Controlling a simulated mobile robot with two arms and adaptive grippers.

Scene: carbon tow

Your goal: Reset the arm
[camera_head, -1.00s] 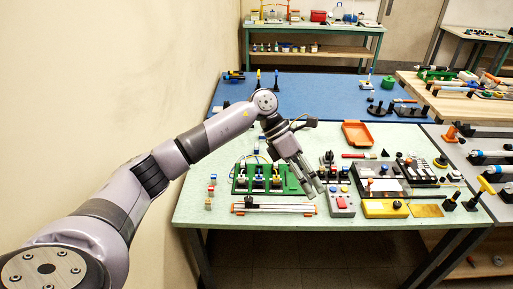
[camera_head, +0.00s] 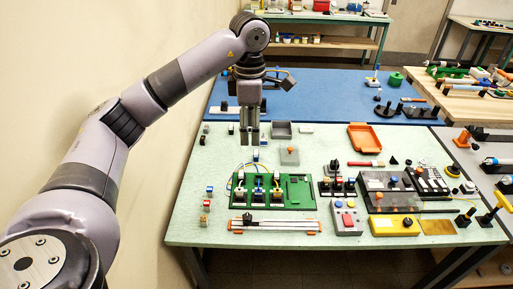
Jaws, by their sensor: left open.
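My left arm comes in from the left of the head view and arches over the pale green table (camera_head: 200,222). My left gripper (camera_head: 250,140) points straight down above the back left part of this table, behind the green circuit board (camera_head: 297,192). It is open, with nothing seen between its fingers. The gap between the fingertips and the tabletop is hard to judge. My right gripper is not in view.
A grey tray (camera_head: 281,125), a grey block with a button (camera_head: 289,156) and an orange tray (camera_head: 372,132) lie near the gripper. A slotted rail (camera_head: 275,225), a red-button box (camera_head: 345,218) and a yellow box (camera_head: 395,226) line the front. A blue table (camera_head: 330,88) stands behind.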

